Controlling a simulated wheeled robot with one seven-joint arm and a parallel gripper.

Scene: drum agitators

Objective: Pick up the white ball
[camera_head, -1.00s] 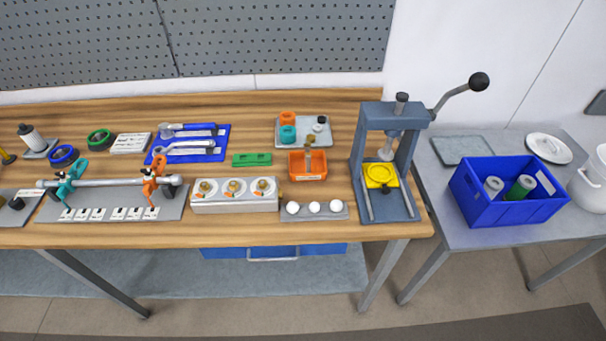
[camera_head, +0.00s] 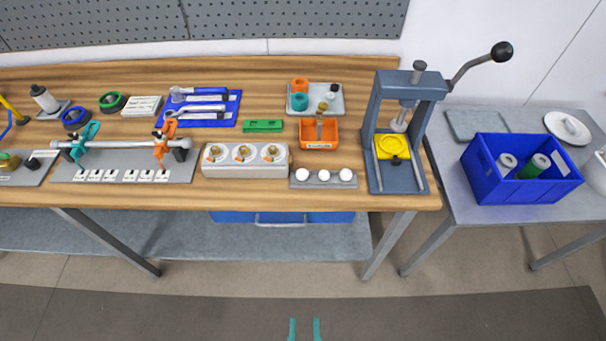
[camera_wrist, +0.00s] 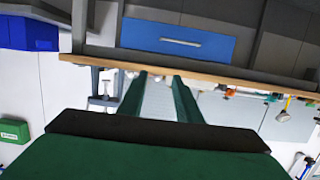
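Three white balls, the left one (camera_head: 302,174), the middle one (camera_head: 324,175) and the right one (camera_head: 345,174), sit in a row on a small grey holder (camera_head: 313,185). The holder is near the front edge of the wooden bench, left of the press. My gripper (camera_head: 304,330) shows as two teal fingertips at the bottom of the head view, in front of the bench and well apart from the balls. In the wrist view its green fingers (camera_wrist: 160,95) are spread with nothing between them. I cannot make out the balls in the wrist view.
A grey press (camera_head: 420,110) with a yellow dish stands right of the balls. A white block with three gauges (camera_head: 245,171) is left, and an orange bin (camera_head: 333,133) is behind. A blue crate (camera_head: 505,190) stands on the side table. The floor before the bench is clear.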

